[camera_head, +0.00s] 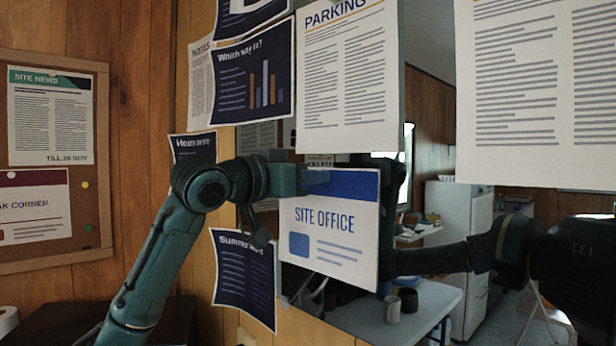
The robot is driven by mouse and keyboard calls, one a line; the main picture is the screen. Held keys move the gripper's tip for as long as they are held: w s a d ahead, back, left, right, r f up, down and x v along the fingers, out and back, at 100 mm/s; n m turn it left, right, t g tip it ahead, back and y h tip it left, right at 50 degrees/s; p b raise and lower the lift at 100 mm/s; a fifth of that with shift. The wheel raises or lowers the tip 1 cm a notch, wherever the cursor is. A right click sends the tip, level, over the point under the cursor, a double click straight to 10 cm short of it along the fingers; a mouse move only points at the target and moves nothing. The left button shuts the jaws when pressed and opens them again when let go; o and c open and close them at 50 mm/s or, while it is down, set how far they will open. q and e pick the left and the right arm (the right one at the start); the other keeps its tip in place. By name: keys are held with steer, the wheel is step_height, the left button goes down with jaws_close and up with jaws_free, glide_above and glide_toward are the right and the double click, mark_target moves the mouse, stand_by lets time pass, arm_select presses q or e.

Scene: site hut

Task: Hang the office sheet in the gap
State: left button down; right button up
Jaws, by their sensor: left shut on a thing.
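My left gripper (302,180) is shut on the upper left part of the office sheet (335,240). The sheet is white with a blue top band, the words SITE OFFICE and a blue block. It is upright, below the PARKING sheet (348,95), with its right edge looking nearer to me. Whether it touches the surface behind cannot be told. Dark sheets hang to its left: one with a bar chart (252,110), a smaller one (194,147) and one headed Summer (243,275), beside my forearm. My right gripper does not show.
A large text sheet (540,90) hangs at the upper right. A dark arm passes behind the office sheet, perhaps a reflection. Beyond are a white table (440,300), mugs (408,299) and a fridge (450,205). A corkboard (90,235) is at left.

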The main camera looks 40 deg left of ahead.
arm_select(q)
steer(key=shift+s+f, duration=0.1)
stand_by(0.7)
steer(key=shift+s, duration=0.45)
steer(key=shift+w, duration=0.1)
stand_by(0.8)
steer(key=shift+w, duration=0.45)
stand_by(1.5)
steer(key=c, duration=1.2)
jaws_free()
